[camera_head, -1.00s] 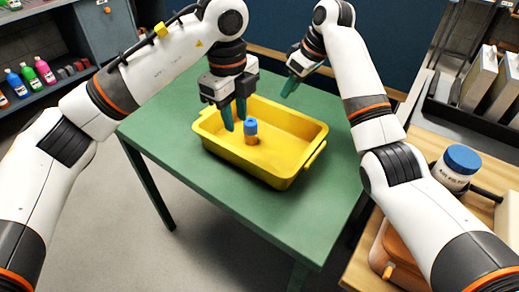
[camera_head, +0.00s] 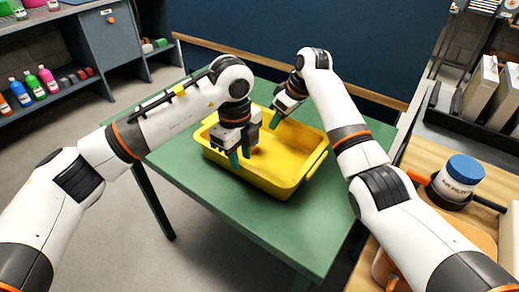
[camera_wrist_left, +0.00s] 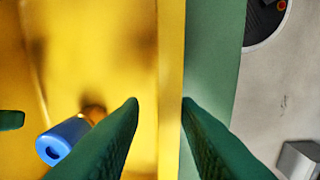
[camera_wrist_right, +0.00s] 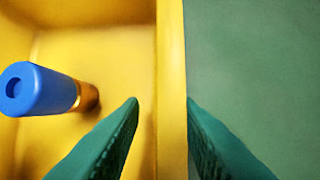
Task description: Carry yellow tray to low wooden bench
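The yellow tray (camera_head: 262,180) stands on the green table (camera_head: 225,205). My left gripper (camera_head: 240,160) is at its left rim, fingers apart; the left wrist view shows the tray wall (camera_wrist_left: 171,60) between the fingertips. My right gripper (camera_head: 272,120) is at the far rim, fingers apart; the right wrist view shows the wall (camera_wrist_right: 171,60) between them.
A wooden-topped surface (camera_head: 440,150) at the right carries a blue-lidded white jar (camera_head: 458,180); I cannot tell whether it is the low bench. A dark rack (camera_head: 455,115) stands behind it. Shelves with coloured bottles (camera_head: 45,78) are at the left. Floor before the table is clear.

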